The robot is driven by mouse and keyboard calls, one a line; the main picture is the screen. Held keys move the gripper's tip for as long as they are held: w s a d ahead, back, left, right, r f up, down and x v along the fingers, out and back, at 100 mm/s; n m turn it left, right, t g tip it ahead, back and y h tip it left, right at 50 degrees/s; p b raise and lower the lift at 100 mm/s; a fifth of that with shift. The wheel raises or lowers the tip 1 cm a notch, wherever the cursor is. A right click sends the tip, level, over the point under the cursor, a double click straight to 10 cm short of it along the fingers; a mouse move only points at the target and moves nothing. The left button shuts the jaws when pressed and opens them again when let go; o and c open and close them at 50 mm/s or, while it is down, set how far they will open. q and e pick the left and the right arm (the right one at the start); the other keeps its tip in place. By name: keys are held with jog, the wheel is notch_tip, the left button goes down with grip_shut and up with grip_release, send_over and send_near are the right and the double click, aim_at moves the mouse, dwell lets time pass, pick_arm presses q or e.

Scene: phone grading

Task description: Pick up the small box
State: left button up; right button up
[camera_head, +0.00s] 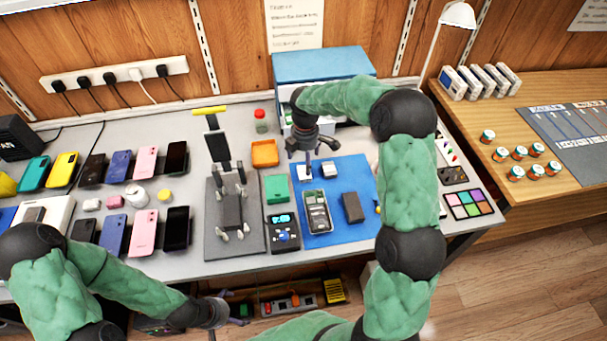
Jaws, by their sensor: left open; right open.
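My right gripper (309,163) is open and points down over the back of the blue mat (348,235). A small white box-like item (304,173) is just below its fingers; I cannot tell if they touch it. A dark grey block (352,207) lies further forward on the mat, right of an opened phone (317,212). I cannot tell which of these is the task's small box. My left gripper (228,311) is open and low at the table's front edge, away from the mat.
Rows of phones (146,162) fill the left of the grey table. A phone holder (231,213) and an orange tray (265,153) stand left of the mat. A blue-topped case (322,66) is behind. A wooden side table (560,92) is at right.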

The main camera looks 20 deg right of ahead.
aim_at(304, 174)
jog(key=shift+f, duration=0.9)
jog(key=f+b, duration=0.1)
jog(key=f, duration=0.1)
jog(key=f+b, duration=0.2)
jog(key=f, duration=0.1)
jog(key=shift+w+d, duration=0.2)
jog(key=shift+c, duration=0.5)
jog(key=c, duration=1.1)
